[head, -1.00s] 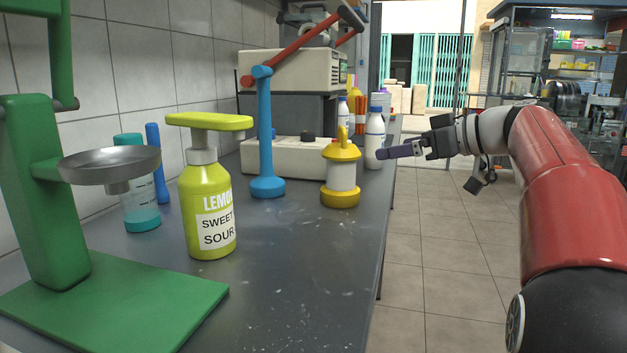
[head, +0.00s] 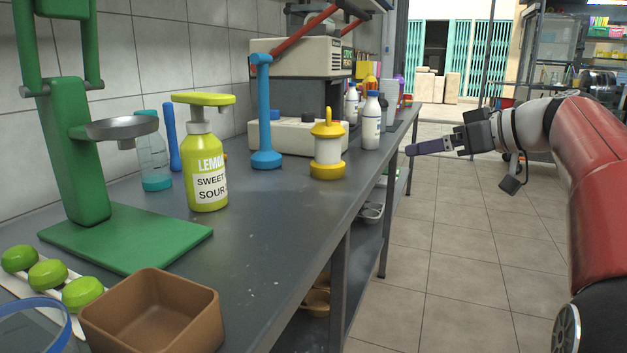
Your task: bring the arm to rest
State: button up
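My arm, red with a black and white wrist, reaches in from the right side of the head view. My gripper (head: 436,147) is out over the floor aisle, to the right of the counter (head: 262,240). Its purple-grey finger points left toward the white bottle with a blue cap (head: 371,121), with what looks like a gap between them. The fingers are seen side-on as one shape, so their opening does not show. I see nothing hanging from or held at the fingertips.
The tiled floor (head: 440,260) right of the counter is clear.

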jog(key=s+a+f+m+g+h+p, duration=0.1)
jog(key=s+a+f+m+h, duration=0.1)
jog(key=s+f, duration=0.6)
jog(key=s+a+f+m+g+h, duration=0.1)
jog(key=s+a+f+m+h, duration=0.1)
jog(key=s+f, duration=0.7)
jog(key=s+a+f+m+g+h+p, duration=0.1)
jog(key=s+a+f+m+g+h, duration=0.1)
jog(key=s+f, duration=0.6)
jog(key=s+a+m+h, duration=0.1)
jog(key=s+m+h, duration=0.1)
jog(key=s+h, duration=0.1)
jog(key=shift+s+f+h+p, duration=0.2)
jog(key=shift+f+h+p, duration=0.05)
jog(key=shift+h+p, duration=0.15)
jog(key=shift+s+d+f, duration=0.1)
jog(key=shift+f, duration=0.1)
jog(key=shift+c, duration=0.4)
